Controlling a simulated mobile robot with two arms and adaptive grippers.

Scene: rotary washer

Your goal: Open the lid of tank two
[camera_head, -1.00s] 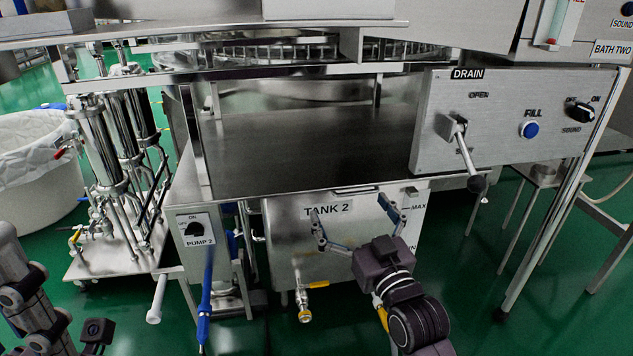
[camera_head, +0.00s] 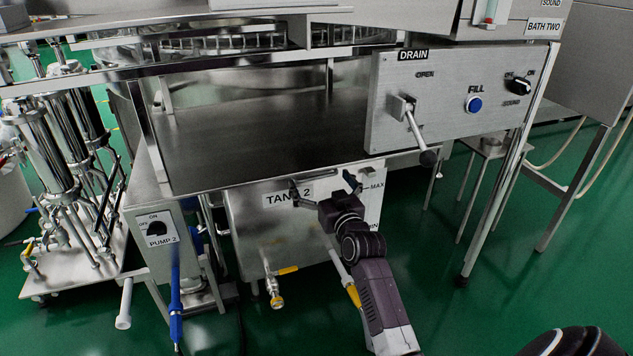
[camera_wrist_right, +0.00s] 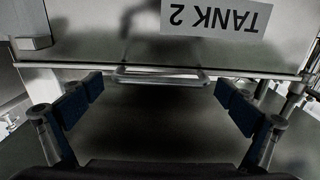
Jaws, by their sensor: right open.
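Tank 2 is a metal tank with a "TANK 2" label (camera_head: 288,195) on its front, under the bench in the head view. A dark, flat metal lid (camera_head: 262,140) appears closed above it. A thin bar handle (camera_head: 322,173) is at its front edge, and also shows in the right wrist view (camera_wrist_right: 160,76). My right gripper (camera_head: 323,187) is open and empty in front of the handle. In the wrist view, where the label is upside down, the handle lies between and beyond the blue fingertips, with no visible contact. My left gripper is not in view.
The drain panel (camera_head: 450,105) with its lever (camera_head: 418,140) hangs above and right of my right gripper. The pump 2 box (camera_head: 157,245) stands left of the tank. A yellow-handled valve (camera_head: 275,290) juts out low in front. Green floor is free at the lower right.

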